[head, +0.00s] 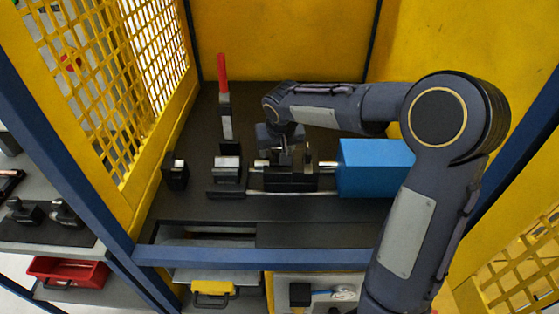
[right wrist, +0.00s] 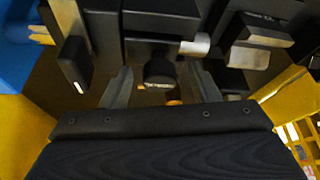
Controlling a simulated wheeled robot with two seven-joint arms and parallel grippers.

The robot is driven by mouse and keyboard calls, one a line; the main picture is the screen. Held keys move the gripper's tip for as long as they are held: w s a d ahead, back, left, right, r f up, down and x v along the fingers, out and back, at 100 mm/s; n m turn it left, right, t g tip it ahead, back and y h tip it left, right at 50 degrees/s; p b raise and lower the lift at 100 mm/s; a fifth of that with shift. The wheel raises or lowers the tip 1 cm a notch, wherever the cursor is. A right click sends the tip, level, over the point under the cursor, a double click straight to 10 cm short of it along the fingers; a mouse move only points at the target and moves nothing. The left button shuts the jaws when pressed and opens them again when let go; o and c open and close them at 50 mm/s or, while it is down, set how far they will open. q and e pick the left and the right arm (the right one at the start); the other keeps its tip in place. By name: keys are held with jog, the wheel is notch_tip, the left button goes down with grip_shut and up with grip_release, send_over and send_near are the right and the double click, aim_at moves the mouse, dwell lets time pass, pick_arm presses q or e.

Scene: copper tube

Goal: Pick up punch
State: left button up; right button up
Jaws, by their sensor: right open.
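My right gripper (head: 287,152) reaches down over the black clamp fixture (head: 291,180) in the middle of the dark bench. In the right wrist view its two fingers (right wrist: 160,80) are spread apart. A dark rounded piece with a pale lower edge (right wrist: 159,71), which may be the punch, shows between them; I cannot tell whether they touch it. In the head view my gripper and arm partly hide this spot. A pale metal rod end (head: 328,164) sticks out on the fixture's right side. My left gripper is not in view.
A blue block (head: 375,167) stands close right of the fixture. A black-and-metal block (head: 227,171), a smaller black block (head: 175,172) and an upright red-handled lever (head: 223,75) stand to the left. Yellow walls and a blue front rail (head: 250,257) enclose the bench.

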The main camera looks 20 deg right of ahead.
jog(key=shift+w+f, duration=0.1)
jog(key=shift+f, duration=0.25)
grip_shut()
jog(key=shift+r, duration=0.15)
dwell(1.0)
